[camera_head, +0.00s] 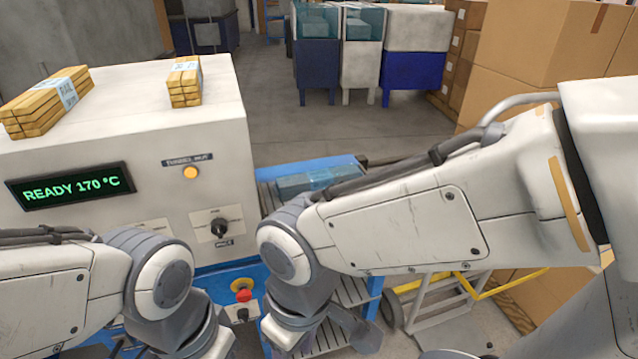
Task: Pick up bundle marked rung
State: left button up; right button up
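Two bundles of light wooden sticks lie on the flat top of the white machine (130,100). The longer bundle (28,112) is at the left, with a pale printed band around its middle. The shorter bundle (185,93) is at the right, also with a pale band.
The machine's display (70,186) reads READY 170 °C. An amber lamp (190,172), a dark knob (220,228) and a red button (243,295) are on its front. A blue-framed roller conveyor (310,172) runs behind my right arm. Cardboard boxes (540,50) and a hand truck (465,310) stand right.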

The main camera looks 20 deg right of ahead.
aim_at(286, 187)
jog(key=k, duration=0.5)
jog(key=z, duration=2.05)
jog(key=i, duration=1.6)
jog(key=u, duration=2.4)
jog(key=i, duration=1)
